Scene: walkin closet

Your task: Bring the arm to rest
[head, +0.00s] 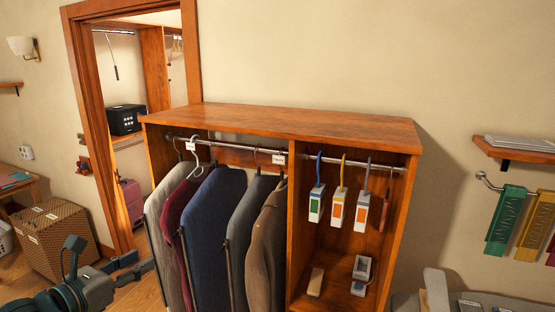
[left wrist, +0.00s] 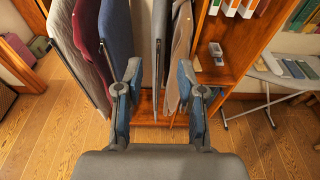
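My left gripper (head: 137,265) is low at the left of the head view, in front of the wooden wardrobe (head: 290,120) and to the left of its hanging clothes. In the left wrist view its two fingers stand wide apart with nothing between them (left wrist: 158,85). The hanging garments and the wardrobe's base show beyond the fingers there. My right gripper is in neither view.
Jackets (head: 213,220) hang on a rail, with several tagged items (head: 338,205) on hooks to their right. A doorway (head: 130,100) and a woven box (head: 60,240) are at left. An ironing board (left wrist: 285,75) stands at right. Wood floor (left wrist: 50,130) is clear.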

